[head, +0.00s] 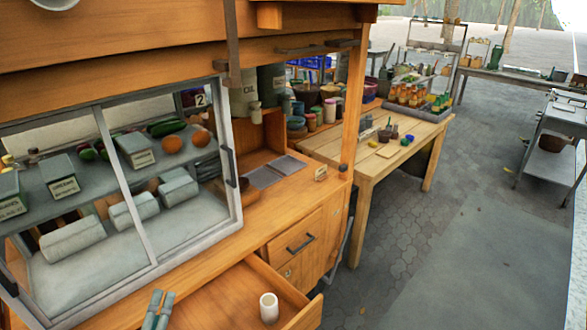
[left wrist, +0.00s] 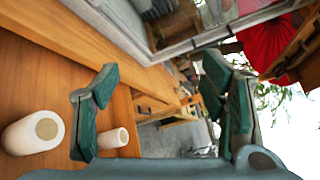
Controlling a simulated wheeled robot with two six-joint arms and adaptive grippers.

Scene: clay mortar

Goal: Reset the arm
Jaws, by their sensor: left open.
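My left gripper (head: 161,296) shows at the bottom of the head view, its two dark green fingertips pointing up in front of the cart's counter. In the left wrist view my left gripper (left wrist: 160,76) has its fingers wide apart with nothing between them. A white cylinder (head: 269,307) stands upright in the open wooden drawer (head: 225,295), to the right of the gripper and apart from it. The left wrist view shows two white cylinders, a larger one (left wrist: 33,133) and a smaller one (left wrist: 112,138), beside the left finger. My right gripper is not in view.
The glass display case (head: 105,190) with grey boxes and produce stands behind the gripper. A wooden post (head: 353,110) rises at the cart's right end. A wooden table (head: 385,160) with jars stands beyond. The paved floor (head: 440,240) at right is clear.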

